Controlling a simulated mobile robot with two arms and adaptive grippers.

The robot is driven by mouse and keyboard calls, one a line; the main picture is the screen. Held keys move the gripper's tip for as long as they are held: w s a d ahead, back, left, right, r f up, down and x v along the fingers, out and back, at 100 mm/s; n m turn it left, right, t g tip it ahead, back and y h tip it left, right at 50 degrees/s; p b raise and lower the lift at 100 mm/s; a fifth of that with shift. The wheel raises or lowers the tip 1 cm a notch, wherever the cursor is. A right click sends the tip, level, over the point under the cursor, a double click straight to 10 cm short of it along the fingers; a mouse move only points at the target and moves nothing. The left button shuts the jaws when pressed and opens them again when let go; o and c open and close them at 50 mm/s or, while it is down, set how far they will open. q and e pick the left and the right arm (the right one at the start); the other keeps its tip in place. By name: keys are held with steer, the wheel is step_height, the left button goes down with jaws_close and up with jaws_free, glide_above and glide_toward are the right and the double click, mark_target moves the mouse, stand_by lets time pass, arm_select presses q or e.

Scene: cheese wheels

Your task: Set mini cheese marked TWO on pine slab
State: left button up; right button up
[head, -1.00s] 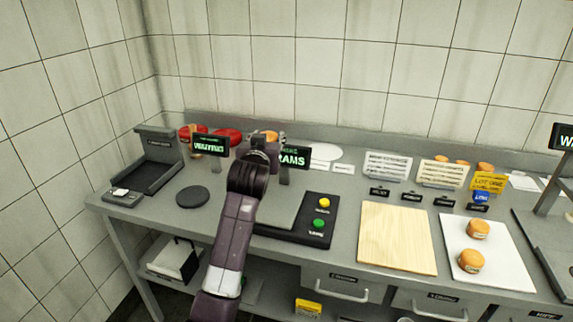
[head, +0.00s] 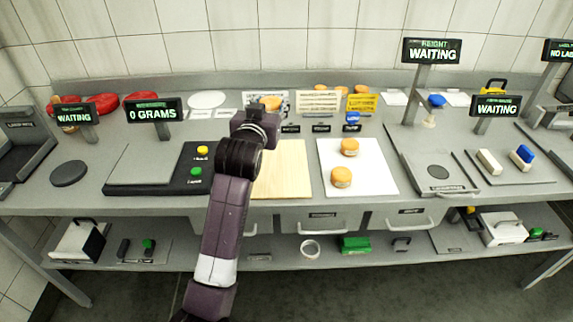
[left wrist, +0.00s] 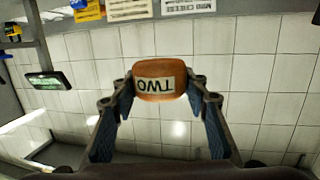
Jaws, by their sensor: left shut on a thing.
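The mini cheese marked TWO (left wrist: 158,82) is a small orange wheel with a white label, upside down in the left wrist view. My left gripper (left wrist: 160,100) is shut on it, one finger on each side. In the head view the held cheese (head: 270,102) shows just past my left gripper (head: 256,118), above the counter behind the pine slab. The pine slab (head: 285,175) is a pale wooden board with a bare visible surface; my arm covers its left edge. My right gripper is not in view.
A white board (head: 375,178) right of the slab holds two orange cheeses (head: 342,177). Left of the slab is a scale (head: 140,165) with yellow and green buttons, its display reading 0 GRAMS (head: 153,111). Small black signs (head: 290,129) and card stands (head: 318,101) stand behind the slab.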

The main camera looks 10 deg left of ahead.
arm_select(q)
step_height(320, 180, down, 7)
glide_above(274, 172)
step_height(274, 172, down, 8)
steer(key=shift+r+p, duration=0.15)
steer(key=shift+p, duration=0.25)
steer(key=shift+f, duration=2.65)
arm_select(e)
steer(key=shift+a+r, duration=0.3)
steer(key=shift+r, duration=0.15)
arm_select(q)
steer(key=shift+f, duration=0.15)
steer(key=o, duration=1.2)
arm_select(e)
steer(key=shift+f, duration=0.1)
